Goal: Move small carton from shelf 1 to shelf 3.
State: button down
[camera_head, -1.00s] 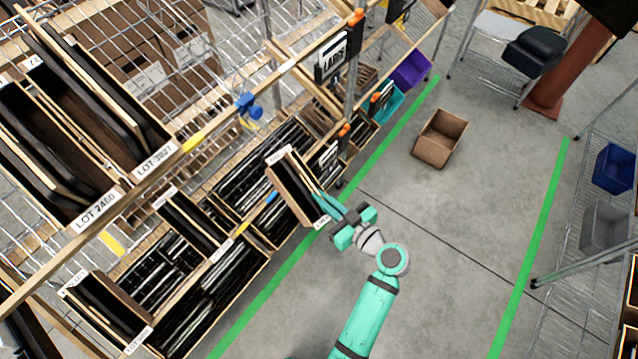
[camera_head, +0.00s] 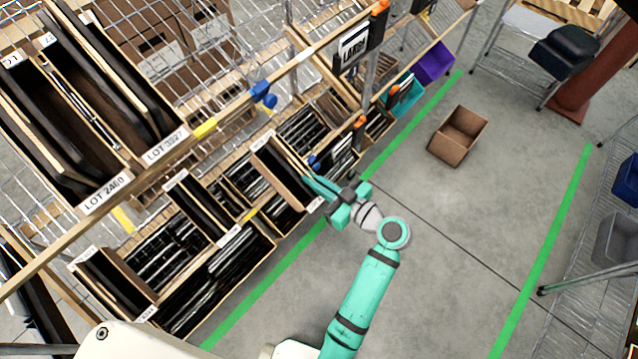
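A small brown open-topped carton (camera_head: 280,172) with dark contents and white edge labels sits tilted at the right part of the lower shelf row. My teal gripper (camera_head: 318,188) is at its right edge, with the fingers appearing closed on that wall. The fingertips are small and partly hidden against the carton. The carton overlaps its neighbours in the picture, so I cannot tell whether it rests on the shelf. The lower shelf (camera_head: 228,238) holds several similar cartons of dark flat items. Which shelf is 1 or 3 cannot be read.
An upper rail carries larger LOT-labelled cartons (camera_head: 75,125) and a blue clip (camera_head: 263,95). A "LARGE" sign (camera_head: 353,47) hangs near a post. An empty brown box (camera_head: 458,136) lies on the floor. The aisle floor between green lines is mostly clear. A wire rack (camera_head: 590,270) stands right.

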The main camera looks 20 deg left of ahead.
jog(key=shift+r+x, duration=0.15)
jog(key=shift+x, duration=0.75)
jog(key=shift+r+x, duration=0.2)
jog(key=shift+x, duration=0.7)
jog(key=shift+a+r+x, duration=0.1)
jog(key=shift+r+x, duration=0.35)
jog(key=shift+x, duration=1.85)
jog(key=shift+a+r+x, duration=0.1)
jog(key=shift+r+x, duration=0.35)
jog(key=shift+x, duration=1.85)
jog(key=shift+a+r+x, duration=0.1)
jog(key=shift+r+x, duration=0.35)
jog(key=shift+x, duration=1.85)
jog(key=shift+a+f, duration=0.2)
jog(key=shift+a, duration=0.05)
jog(key=shift+w+a+f, duration=0.2)
jog(key=shift+a+f, duration=0.25)
jog(key=shift+f, duration=0.45)
jog(key=shift+w+a+f, duration=0.15)
jog(key=shift+a+f, duration=0.3)
jog(key=shift+f, duration=0.45)
jog(key=shift+w+a+f, duration=0.2)
jog(key=shift+a+f, duration=0.25)
jog(key=shift+f, duration=0.65)
